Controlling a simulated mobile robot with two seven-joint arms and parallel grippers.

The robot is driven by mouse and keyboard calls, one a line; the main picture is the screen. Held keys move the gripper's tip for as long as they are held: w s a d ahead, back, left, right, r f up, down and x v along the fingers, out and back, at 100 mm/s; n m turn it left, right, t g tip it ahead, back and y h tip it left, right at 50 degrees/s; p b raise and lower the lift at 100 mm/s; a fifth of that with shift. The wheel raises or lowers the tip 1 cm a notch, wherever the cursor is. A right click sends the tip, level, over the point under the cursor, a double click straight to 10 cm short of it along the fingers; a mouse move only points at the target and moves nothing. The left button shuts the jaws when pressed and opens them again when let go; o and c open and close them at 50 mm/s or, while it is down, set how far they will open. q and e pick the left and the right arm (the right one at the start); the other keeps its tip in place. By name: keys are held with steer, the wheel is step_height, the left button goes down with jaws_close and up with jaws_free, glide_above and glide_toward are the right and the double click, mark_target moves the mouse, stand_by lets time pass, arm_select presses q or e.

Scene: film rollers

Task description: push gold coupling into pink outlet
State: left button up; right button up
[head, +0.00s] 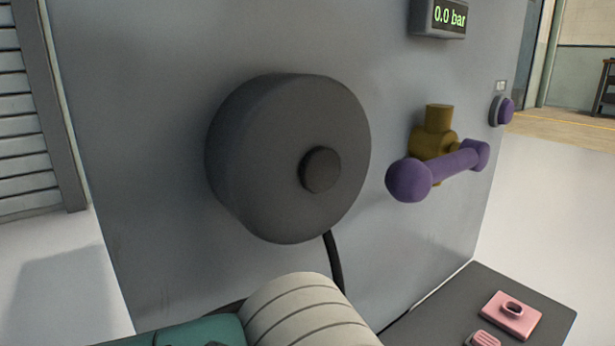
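A pink block with a raised oval opening (511,314) lies on the dark shelf at the lower right; it looks like the pink outlet. A second pink piece with ridges (483,339) is beside it, cut off by the bottom edge. I see no loose gold coupling. The only gold-coloured thing is the brass valve body (432,143) on the panel, with a purple lever (440,173) across it. Neither gripper shows in this view.
A grey panel (150,190) carries a large dark reel (265,150), with a black hose (334,262) hanging below it. A pressure display (448,16) reads 0.0 bar. A purple button (505,110) is at the right. The dark shelf (450,300) has bare room left of the pink pieces.

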arm_select(q)
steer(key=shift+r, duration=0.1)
steer(key=shift+p, duration=0.4)
steer(key=shift+p, duration=0.35)
stand_by(0.4)
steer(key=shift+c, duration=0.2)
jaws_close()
stand_by(0.5)
stand_by(0.4)
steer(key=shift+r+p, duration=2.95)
steer(key=shift+p, duration=0.5)
